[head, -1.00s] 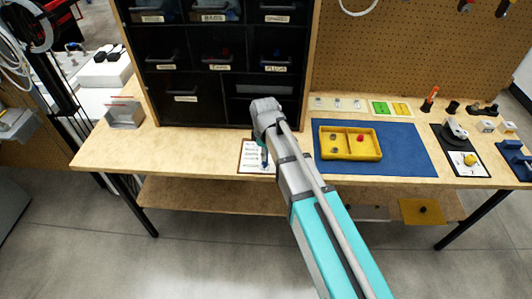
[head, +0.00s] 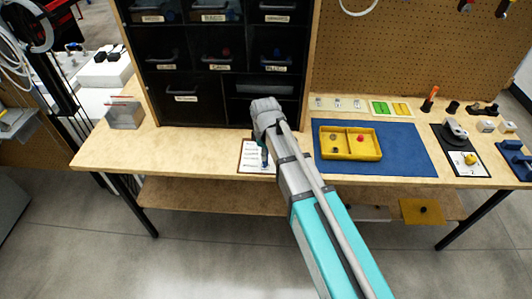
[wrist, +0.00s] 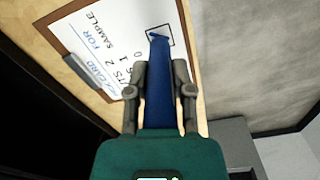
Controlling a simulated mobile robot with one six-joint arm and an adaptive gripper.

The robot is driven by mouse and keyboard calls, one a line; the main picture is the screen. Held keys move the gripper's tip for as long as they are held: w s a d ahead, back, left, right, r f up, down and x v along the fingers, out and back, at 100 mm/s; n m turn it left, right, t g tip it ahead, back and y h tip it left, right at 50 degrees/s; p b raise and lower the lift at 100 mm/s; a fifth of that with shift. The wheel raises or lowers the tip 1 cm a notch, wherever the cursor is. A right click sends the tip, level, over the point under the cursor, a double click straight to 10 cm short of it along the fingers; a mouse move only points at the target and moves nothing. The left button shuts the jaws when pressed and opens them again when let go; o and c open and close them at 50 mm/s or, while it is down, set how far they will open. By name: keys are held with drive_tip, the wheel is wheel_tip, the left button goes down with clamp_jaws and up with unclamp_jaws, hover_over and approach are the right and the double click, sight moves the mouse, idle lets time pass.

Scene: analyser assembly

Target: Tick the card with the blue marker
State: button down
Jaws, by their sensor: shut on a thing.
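The card (wrist: 108,28) is white with printed text and a square box. It lies on a brown clipboard (wrist: 82,73) with a metal clip. In the head view the card (head: 254,160) lies on the bench, partly hidden by my arm. My gripper (wrist: 160,75) is shut on the blue marker (wrist: 159,90). The marker points at the card, and its tip is at the printed box, with a small blue mark or the tip itself inside it. I cannot tell whether the tip touches the card. In the head view my gripper (head: 265,152) is over the card.
A blue mat (head: 405,155) with a yellow divided tray (head: 372,154) lies right of my arm. A black drawer cabinet (head: 205,95) stands behind the card. A grey bin (head: 125,117) stands at the bench's left. The bench is clear between bin and card.

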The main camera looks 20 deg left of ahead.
idle(0.4)
drive_tip(key=shift+r+p, duration=3.5)
drive_tip(key=shift+p, duration=0.05)
